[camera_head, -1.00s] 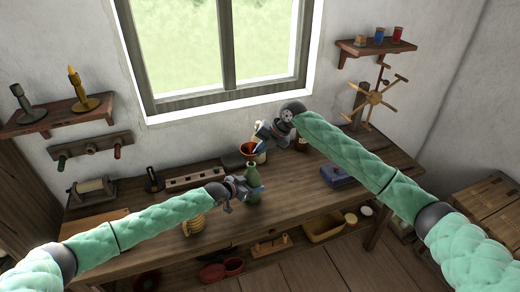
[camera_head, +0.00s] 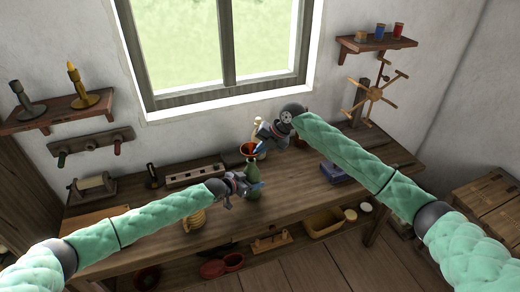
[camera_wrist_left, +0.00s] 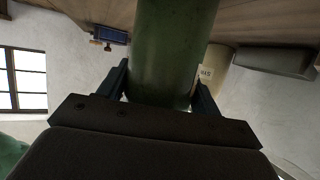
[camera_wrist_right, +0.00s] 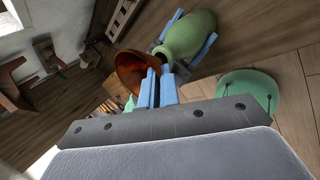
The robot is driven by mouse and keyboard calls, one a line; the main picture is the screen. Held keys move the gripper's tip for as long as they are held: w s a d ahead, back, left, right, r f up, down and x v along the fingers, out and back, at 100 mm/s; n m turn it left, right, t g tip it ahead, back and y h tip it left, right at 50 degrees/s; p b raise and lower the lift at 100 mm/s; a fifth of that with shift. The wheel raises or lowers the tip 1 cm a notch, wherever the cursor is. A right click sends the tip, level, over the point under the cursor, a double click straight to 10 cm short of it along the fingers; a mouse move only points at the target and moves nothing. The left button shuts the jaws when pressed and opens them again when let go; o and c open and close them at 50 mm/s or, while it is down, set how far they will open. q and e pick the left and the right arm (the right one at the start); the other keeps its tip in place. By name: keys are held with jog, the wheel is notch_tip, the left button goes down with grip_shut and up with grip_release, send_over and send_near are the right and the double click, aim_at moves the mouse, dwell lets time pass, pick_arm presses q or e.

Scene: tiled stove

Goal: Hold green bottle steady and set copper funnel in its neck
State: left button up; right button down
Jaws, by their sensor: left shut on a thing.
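The green bottle (camera_head: 253,187) stands upright on the workbench. My left gripper (camera_head: 245,184) is shut around its body, and the green glass also fills the gap between the fingers in the left wrist view (camera_wrist_left: 172,50). The copper funnel (camera_head: 247,149) is just above the bottle's neck. In the right wrist view the funnel (camera_wrist_right: 135,68) has its narrow end toward the neck of the bottle (camera_wrist_right: 188,35). My right gripper (camera_wrist_right: 158,88) has its fingers close together at the funnel's narrow side. They hide the spout, so whether it sits inside the neck is unclear.
The wooden workbench (camera_head: 300,203) has free room right of the bottle. A blue box (camera_head: 336,173) lies there. A yellow ribbed object (camera_head: 194,220) stands near the left gripper. A wooden block with holes (camera_head: 197,175) lies behind. A window is above the bench.

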jog(key=shift+f, duration=0.35)
jog(key=c, duration=1.6)
grip_release()
jog(key=shift+o, duration=0.2)
jog(key=v, duration=1.2)
pick_arm(q)
jog(key=o, duration=1.5)
